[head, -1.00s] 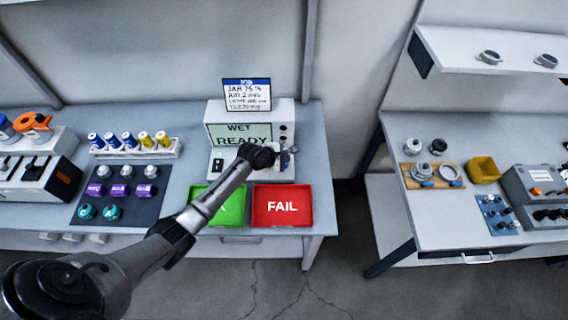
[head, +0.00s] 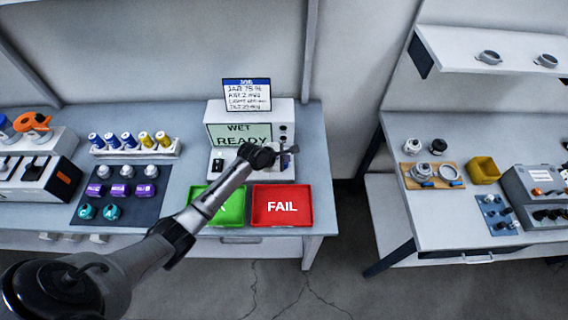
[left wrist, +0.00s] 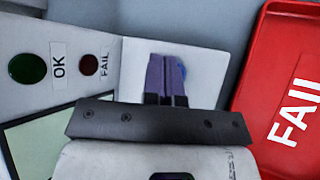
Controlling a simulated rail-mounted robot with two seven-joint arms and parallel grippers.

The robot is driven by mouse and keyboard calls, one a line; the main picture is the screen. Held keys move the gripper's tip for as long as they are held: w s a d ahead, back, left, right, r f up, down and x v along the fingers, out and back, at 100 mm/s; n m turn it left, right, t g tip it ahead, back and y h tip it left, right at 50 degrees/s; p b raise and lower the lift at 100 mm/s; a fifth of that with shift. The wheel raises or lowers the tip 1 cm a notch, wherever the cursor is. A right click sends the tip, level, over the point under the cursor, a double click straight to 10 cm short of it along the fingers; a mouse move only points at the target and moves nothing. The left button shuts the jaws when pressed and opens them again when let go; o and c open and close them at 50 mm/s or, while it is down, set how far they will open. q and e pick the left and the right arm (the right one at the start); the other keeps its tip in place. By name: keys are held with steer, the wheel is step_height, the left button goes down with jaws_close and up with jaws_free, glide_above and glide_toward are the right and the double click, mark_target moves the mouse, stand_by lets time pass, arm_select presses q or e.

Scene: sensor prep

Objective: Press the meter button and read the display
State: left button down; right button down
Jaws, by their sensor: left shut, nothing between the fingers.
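The white meter (head: 287,112) stands on the left bench, and its display (head: 232,133) reads "WET" and "READY". My left gripper (head: 290,151) is over the right part of the meter's base. In the left wrist view, its fingers (left wrist: 167,75) are shut with nothing between them, above the white base plate (left wrist: 135,60). My right gripper is not in view.
A green tray (head: 232,212) and a red FAIL tray (head: 282,190) lie in front of the meter. A job card (head: 247,95) stands on top. OK (left wrist: 28,68) and FAIL (left wrist: 90,66) lamps are on the meter's face. Several bottles (head: 128,140) stand to the left.

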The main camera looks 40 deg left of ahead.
arm_select(q)
steer(key=shift+f, duration=0.3)
steer(key=shift+f, duration=0.25)
stand_by(0.8)
steer(key=shift+f, duration=0.3)
stand_by(0.4)
steer(key=shift+r+p, duration=0.1)
steer(key=shift+p, duration=0.2)
steer(key=shift+r+p, duration=0.8)
steer(key=shift+p, duration=0.3)
